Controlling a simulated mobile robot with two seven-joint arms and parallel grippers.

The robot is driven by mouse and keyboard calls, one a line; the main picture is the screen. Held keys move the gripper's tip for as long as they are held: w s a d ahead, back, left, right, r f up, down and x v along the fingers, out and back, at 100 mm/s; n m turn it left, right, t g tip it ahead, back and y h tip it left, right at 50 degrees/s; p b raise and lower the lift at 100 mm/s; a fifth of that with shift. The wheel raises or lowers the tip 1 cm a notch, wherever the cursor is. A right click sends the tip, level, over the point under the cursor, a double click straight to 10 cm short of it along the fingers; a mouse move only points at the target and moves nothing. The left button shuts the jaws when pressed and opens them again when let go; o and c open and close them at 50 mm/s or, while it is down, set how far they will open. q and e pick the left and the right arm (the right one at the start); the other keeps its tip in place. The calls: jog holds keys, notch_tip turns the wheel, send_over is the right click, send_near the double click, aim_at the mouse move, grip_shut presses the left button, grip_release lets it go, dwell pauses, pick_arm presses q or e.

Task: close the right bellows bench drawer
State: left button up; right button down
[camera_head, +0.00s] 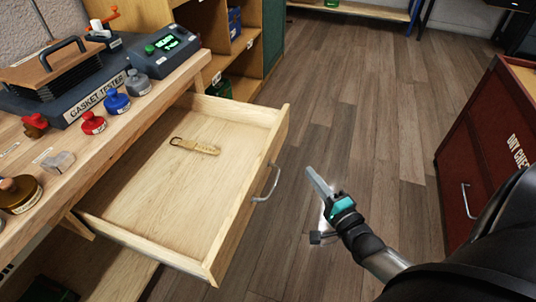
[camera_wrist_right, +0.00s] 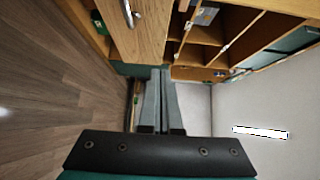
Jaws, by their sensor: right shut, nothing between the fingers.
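The drawer (camera_head: 165,205) stands pulled out from the wooden bench on the left in the head view. A wooden key tag (camera_head: 195,147) lies inside it. The drawer front carries a metal handle (camera_head: 268,184), whose near end also shows as a metal handle (camera_wrist_right: 128,14) in the right wrist view. My right gripper (camera_head: 314,176) is shut and empty, in front of the drawer face and to the right of the handle, with a gap between. Its two fingers lie together in the right wrist view (camera_wrist_right: 161,100). My left gripper is not in view.
The bench top (camera_head: 130,125) holds a gasket tester (camera_head: 95,97), a small device with a green display (camera_head: 163,52) and several coloured knobbed pieces. An open shelf unit (camera_head: 225,50) stands behind. A dark red cabinet (camera_head: 490,140) stands at right. Wooden floor (camera_head: 370,90) between is clear.

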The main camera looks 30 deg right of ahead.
jog(key=b, duration=0.3)
send_near(274, 140)
jog(key=w+d, duration=0.2)
jog(key=d, duration=0.1)
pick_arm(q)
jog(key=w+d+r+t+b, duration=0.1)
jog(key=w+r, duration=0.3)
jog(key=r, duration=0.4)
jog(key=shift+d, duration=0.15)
pick_arm(e)
jog(key=shift+w+a, duration=0.7)
jog(key=shift+w, duration=0.25)
jog(key=shift+w+a, duration=0.65)
jog(key=shift+w, duration=0.3)
